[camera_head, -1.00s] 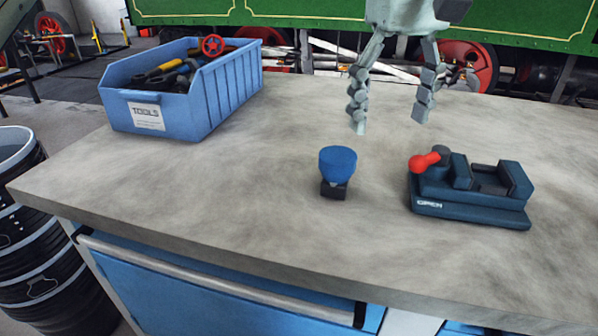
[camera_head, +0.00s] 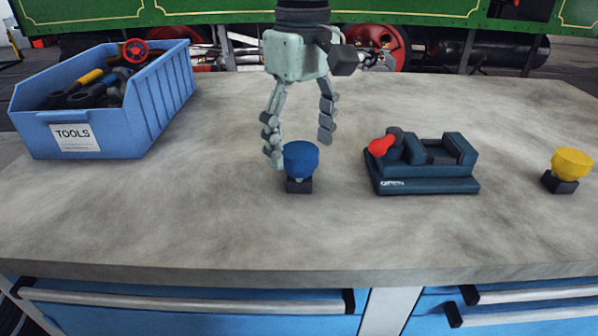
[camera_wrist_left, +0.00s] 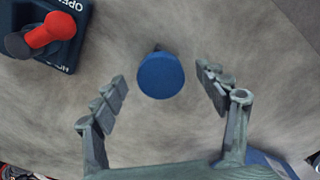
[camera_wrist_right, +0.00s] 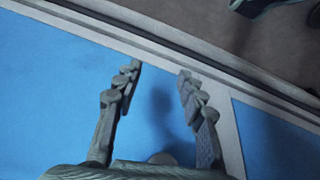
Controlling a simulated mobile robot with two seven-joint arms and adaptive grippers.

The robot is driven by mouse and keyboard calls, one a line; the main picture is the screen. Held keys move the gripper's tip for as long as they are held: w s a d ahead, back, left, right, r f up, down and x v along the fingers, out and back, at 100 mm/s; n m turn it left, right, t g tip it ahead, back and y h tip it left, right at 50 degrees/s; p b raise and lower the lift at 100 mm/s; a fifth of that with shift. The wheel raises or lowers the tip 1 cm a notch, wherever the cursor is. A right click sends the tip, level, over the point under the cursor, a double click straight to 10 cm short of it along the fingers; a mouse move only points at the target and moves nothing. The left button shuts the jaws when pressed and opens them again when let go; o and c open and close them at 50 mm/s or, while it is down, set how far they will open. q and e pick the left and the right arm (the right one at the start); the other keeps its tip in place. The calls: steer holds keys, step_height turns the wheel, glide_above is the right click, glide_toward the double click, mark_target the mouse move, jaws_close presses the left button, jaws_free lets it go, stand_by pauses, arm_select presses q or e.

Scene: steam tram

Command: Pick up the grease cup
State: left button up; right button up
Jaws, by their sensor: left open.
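A blue cup (camera_head: 300,158) with a rounded top stands upright in a small dark base on the worktop. It also shows in the left wrist view (camera_wrist_left: 161,75), between and slightly beyond the fingertips. My left gripper (camera_head: 299,150) is open, pointing down just behind and above the blue cup. Its fingers are on either side, with no grip on it. A second, yellow cup (camera_head: 572,163) sits in a similar dark base at the far right. My right gripper (camera_wrist_right: 160,71) is open and empty in front of the blue drawer fronts, outside the head view.
A dark blue vice-like fixture (camera_head: 425,184) with a red-knobbed lever stands right of the blue cup. A blue tool bin (camera_head: 165,95) stands at the left. The worktop (camera_head: 200,225) in front is clear. Blue drawers (camera_head: 200,308) lie below its front edge.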

arm_select(q)
step_height(320, 180, down, 2)
steer(key=shift+f, duration=0.1)
steer(key=c, duration=1.4)
steer(key=shift+c, duration=0.9)
